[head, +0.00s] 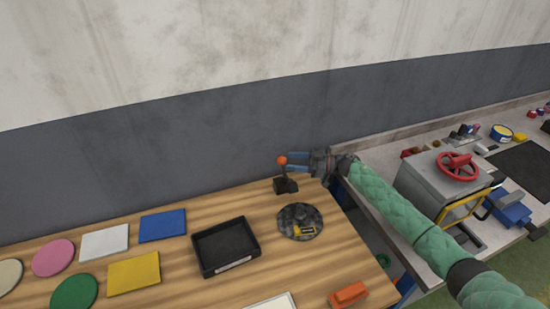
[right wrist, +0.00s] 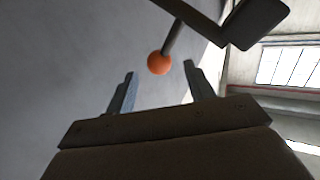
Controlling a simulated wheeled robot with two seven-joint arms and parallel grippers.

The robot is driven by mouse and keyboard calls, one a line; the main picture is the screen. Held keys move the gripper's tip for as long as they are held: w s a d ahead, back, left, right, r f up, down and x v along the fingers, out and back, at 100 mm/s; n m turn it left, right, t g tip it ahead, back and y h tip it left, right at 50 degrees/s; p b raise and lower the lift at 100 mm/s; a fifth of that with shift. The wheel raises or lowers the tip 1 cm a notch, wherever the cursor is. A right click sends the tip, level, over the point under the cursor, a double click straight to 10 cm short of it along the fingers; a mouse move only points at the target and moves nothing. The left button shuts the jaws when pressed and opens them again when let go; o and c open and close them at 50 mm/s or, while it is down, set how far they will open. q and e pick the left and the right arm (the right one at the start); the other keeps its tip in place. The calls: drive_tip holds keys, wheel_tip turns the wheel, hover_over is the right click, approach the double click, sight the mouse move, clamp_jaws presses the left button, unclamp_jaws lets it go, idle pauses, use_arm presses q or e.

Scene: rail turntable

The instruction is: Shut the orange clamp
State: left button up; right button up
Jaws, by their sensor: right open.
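The clamp (head: 285,186) has a black base on the wooden table's back edge and a dark lever standing up from it. The lever ends in an orange ball knob (head: 282,160), which also shows in the right wrist view (right wrist: 158,64). My right gripper (head: 291,162) is open and empty, its blue fingers pointing left at the knob. In the right wrist view the knob appears between and just beyond the fingertips (right wrist: 162,80); contact cannot be told. My left gripper is out of view.
A black tray (head: 227,247), a dark round piece (head: 300,222) and an orange block (head: 347,294) lie on the wooden table (head: 185,282). Several coloured plates lie left. A grey machine with a red handwheel (head: 457,167) stands right. A wall rises behind.

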sight(281, 161)
drive_tip(key=a, duration=0.5)
drive_tip(key=shift+w+a+f+b, duration=0.1)
drive_tip(key=shift+w+f+b, duration=0.05)
drive_tip(key=shift+w+b, duration=0.2)
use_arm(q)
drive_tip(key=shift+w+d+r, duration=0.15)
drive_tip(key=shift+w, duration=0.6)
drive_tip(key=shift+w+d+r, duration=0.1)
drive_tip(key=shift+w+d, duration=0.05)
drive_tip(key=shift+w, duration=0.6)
use_arm(e)
drive_tip(key=shift+a, duration=0.9)
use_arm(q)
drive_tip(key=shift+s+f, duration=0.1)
use_arm(e)
clamp_jaws()
